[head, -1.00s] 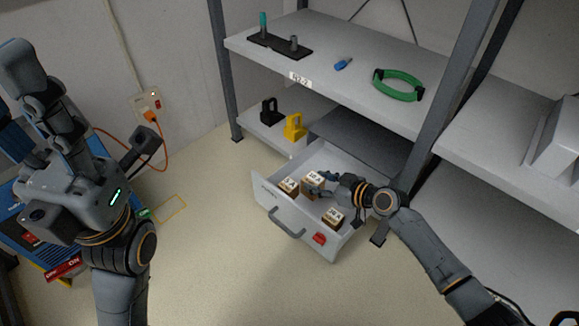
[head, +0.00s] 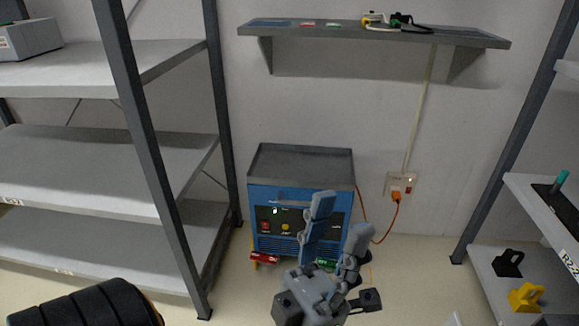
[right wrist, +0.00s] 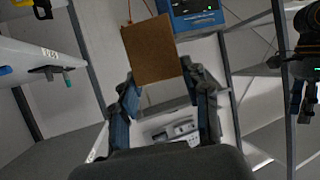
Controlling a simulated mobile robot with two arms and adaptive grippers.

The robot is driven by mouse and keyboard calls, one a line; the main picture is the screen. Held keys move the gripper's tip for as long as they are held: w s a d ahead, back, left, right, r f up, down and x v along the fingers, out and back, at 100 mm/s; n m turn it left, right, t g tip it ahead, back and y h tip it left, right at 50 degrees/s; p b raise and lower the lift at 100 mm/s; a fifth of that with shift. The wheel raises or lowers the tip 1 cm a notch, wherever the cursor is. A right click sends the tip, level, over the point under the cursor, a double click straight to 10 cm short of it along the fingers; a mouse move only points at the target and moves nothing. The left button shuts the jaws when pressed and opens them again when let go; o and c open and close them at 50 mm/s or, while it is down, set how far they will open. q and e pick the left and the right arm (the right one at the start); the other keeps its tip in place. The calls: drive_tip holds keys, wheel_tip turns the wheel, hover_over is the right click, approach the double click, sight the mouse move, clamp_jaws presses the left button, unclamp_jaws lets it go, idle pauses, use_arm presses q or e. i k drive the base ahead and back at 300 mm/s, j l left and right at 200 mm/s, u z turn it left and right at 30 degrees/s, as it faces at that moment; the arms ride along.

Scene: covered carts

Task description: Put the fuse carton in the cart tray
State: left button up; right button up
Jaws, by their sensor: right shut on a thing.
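The fuse carton (right wrist: 152,48) shows in the right wrist view as a plain brown box face. My right gripper (right wrist: 161,88) is shut on it, with one dark finger on each side. The carton and the right gripper are outside the head view. The cart tray (head: 302,163) is the grey, rimmed top of the blue cart (head: 263,198) by the wall in the head view; its visible floor looks empty. My left gripper (head: 338,232) is in front of the cart's lower right side, fingers spread, with nothing seen between them. It hides part of the cart's front.
A grey shelf rack (head: 165,165) stands left of the cart. A wall shelf (head: 370,32) with small items hangs above it. An orange cable (head: 391,222) runs from the wall socket (head: 402,184) at the right. Another rack (head: 545,205) is at the far right.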

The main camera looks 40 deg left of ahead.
sight(311, 172)
drive_tip(key=j+u, duration=0.1)
drive_tip(key=u, duration=0.3)
drive_tip(key=j+u, duration=0.1)
drive_tip(key=u, duration=0.25)
drive_tip(key=j+u, duration=0.1)
drive_tip(key=u, duration=0.3)
drive_tip(key=i+u, duration=0.1)
drive_tip(key=u, duration=0.25)
drive_tip(key=i+j+u, duration=0.1)
drive_tip(key=i+j, duration=0.55)
drive_tip(key=j, duration=0.15)
